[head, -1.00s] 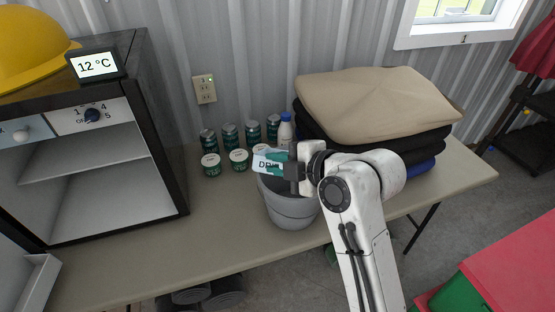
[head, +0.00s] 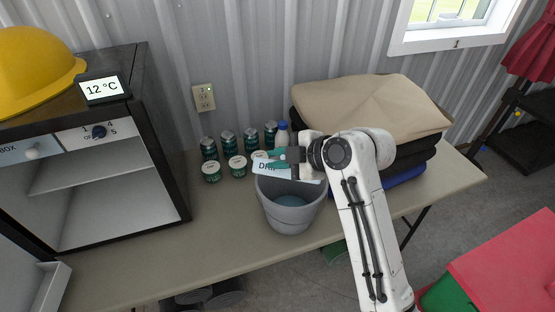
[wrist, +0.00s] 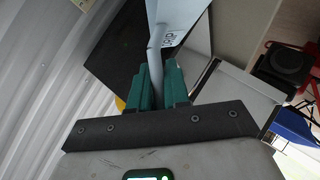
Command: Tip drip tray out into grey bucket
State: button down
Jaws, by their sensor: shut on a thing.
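My gripper (head: 280,158), with teal fingers, is shut on the drip tray (head: 268,170), a pale blue piece with "DRI" lettering showing. The gripper holds the tray over the back rim of the grey bucket (head: 292,217). The bucket stands upright on the table, and a bluish patch shows at its bottom. In the wrist view the thin edge of the drip tray (wrist: 155,60) sits between the teal fingers (wrist: 160,88), and its pale face stands up beyond them. The tray's inside is hidden, so I cannot tell what it holds.
Folded cloths (head: 370,108) are stacked to the right. An open fridge (head: 110,170) stands left. The table (head: 200,245) is clear between fridge and bucket.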

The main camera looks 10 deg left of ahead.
jog(key=shift+w+r+m+g+p, duration=0.25)
jog(key=shift+w+r+g, duration=0.15)
jog(key=shift+w, duration=0.25)
jog(key=shift+w+r+m+g+p, duration=0.25)
jog(key=shift+w+r+g, duration=0.15)
jog(key=shift+w, duration=0.2)
jog(key=w, duration=0.1)
jog(key=w+g+b, duration=0.1)
jog(key=w+m+b, duration=0.1)
jog(key=shift+w+a+r+g, duration=0.1)
jog(key=shift+w+r+g, duration=0.2)
jog(key=shift+r, duration=0.05)
jog(key=shift+s, duration=0.1)
dwell(0.8)
